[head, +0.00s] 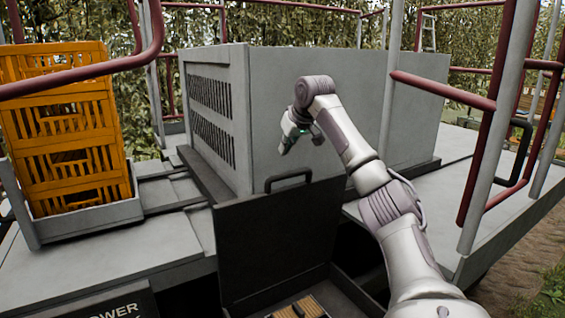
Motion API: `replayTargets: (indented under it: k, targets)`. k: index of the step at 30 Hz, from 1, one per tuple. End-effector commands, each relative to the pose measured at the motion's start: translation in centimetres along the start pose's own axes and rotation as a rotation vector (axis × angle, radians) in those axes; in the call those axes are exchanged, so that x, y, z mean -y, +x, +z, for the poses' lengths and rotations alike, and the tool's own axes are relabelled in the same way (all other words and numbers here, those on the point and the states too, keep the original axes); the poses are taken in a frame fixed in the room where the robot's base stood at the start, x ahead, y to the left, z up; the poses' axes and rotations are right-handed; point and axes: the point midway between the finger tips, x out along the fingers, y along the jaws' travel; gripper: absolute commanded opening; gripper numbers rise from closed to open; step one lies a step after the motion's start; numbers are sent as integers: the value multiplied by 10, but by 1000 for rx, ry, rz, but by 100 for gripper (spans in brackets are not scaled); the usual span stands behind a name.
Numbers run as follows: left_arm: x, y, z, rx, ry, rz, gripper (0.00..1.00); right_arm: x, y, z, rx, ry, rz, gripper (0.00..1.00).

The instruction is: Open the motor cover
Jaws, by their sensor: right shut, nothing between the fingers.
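A dark panel (272,238) with a black bar handle (290,178) on its top edge stands upright in the lower middle, tilted open above a dark bay (345,292). I take this panel to be the motor cover. My right arm reaches up from the lower right. Its gripper (289,147) is shut and empty, just above the handle in the picture, with a small gap between them. It shows in front of a large grey box (350,85). My left gripper is not in view.
The grey box has slatted vents on its left side. Orange crates (62,130) stand stacked in a grey tray at the left. Red and grey railings (480,150) stand at the right, near my arm. The grey deck (130,245) is clear at the left. A brown slatted item (300,308) lies low in the bay.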

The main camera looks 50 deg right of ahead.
Motion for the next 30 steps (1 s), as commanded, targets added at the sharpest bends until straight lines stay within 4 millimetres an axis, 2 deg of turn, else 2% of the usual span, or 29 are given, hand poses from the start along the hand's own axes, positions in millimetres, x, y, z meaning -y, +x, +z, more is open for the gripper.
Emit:
replayTargets:
  k: [1, 9, 19, 30]
  targets:
    - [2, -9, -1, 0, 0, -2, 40, 0, 9, -1, 6, 0, 2, 0]
    - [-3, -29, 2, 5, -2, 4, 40, -1, 55, 0, 2, 2, 3, 0]
    - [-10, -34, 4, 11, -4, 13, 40, -2, 43, 31, -1, -1, 5, 0]
    - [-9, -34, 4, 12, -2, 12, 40, 0, 42, 38, -1, 1, 1, 0]
